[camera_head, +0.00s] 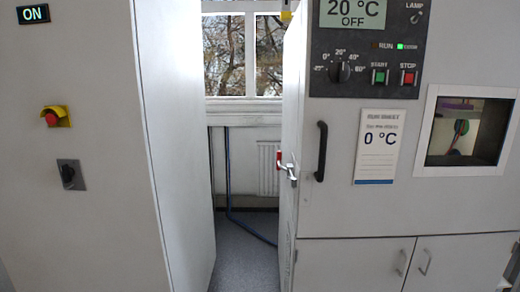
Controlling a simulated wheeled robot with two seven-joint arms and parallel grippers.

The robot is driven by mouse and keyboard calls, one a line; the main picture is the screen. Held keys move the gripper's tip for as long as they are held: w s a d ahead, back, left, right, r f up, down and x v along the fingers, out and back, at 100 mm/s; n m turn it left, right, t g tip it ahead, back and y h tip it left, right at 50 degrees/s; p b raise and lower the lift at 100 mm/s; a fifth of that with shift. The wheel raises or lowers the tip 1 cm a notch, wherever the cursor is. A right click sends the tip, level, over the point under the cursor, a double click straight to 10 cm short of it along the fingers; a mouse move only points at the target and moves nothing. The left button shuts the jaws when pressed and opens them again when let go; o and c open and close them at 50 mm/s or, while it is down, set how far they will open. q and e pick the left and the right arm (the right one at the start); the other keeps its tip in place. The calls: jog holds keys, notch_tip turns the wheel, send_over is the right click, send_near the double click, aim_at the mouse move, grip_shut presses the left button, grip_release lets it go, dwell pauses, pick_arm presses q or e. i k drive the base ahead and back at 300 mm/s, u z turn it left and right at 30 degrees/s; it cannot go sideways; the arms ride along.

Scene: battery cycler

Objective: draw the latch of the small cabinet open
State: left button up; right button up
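A silver latch (288,168) with a red part sits on the left edge of the smaller right-hand cabinet (345,218), at about mid height. Its lever sticks out from the narrow side face; I cannot tell its exact position. A black vertical handle (321,151) is on the cabinet's front, just right of the latch. The cabinet's front looks closed. Neither of my grippers can be made out in this view, and nothing touches the latch.
A large grey cabinet (105,215) with an ON display, a red button (51,118) and a black rotary switch (70,174) stands left. A narrow gap with floor (240,245) and cables separates the cabinets. Right are a control panel (367,50) and a window (467,131).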

aim_at(278, 167)
jog(key=z, duration=0.3)
jog(key=i, duration=0.7)
jog(key=z, duration=0.55)
